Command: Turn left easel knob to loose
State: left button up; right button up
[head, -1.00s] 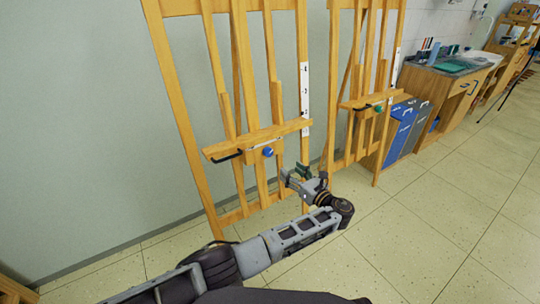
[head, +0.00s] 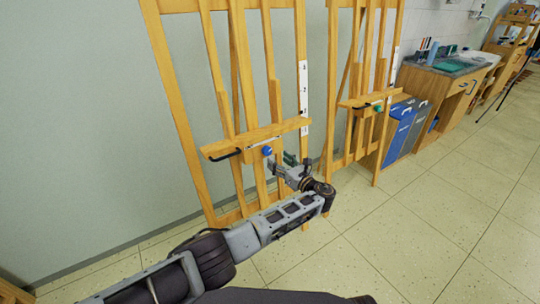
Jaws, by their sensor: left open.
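The left wooden easel (head: 160,70) stands against the wall, with a tray ledge (head: 225,146) across its front. A blue knob (head: 267,150) sits just under the ledge at its middle. A black handle (head: 226,155) shows under the ledge to the left of the knob. My left gripper (head: 280,164) is open, just below and to the right of the blue knob, its fingers pointing up toward it. I cannot tell whether a finger touches the knob. My right gripper is not in view.
A second easel (head: 333,60) with a green knob (head: 378,108) stands to the right. Beyond it are blue and grey bins (head: 398,128) and a wooden sink cabinet (head: 448,95). The tiled floor (head: 430,220) at the right is clear.

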aim_at(269, 152)
pick_arm(q)
jog(key=b+x, duration=0.1)
jog(key=x, duration=0.3)
jog(key=shift+w+a, duration=0.2)
jog(key=shift+w+a+b, duration=0.3)
jog(key=shift+w+a, duration=0.15)
jog(key=shift+w, duration=0.15)
jog(key=shift+w+a, duration=0.15)
jog(key=shift+w, duration=0.1)
jog(key=c, duration=1)
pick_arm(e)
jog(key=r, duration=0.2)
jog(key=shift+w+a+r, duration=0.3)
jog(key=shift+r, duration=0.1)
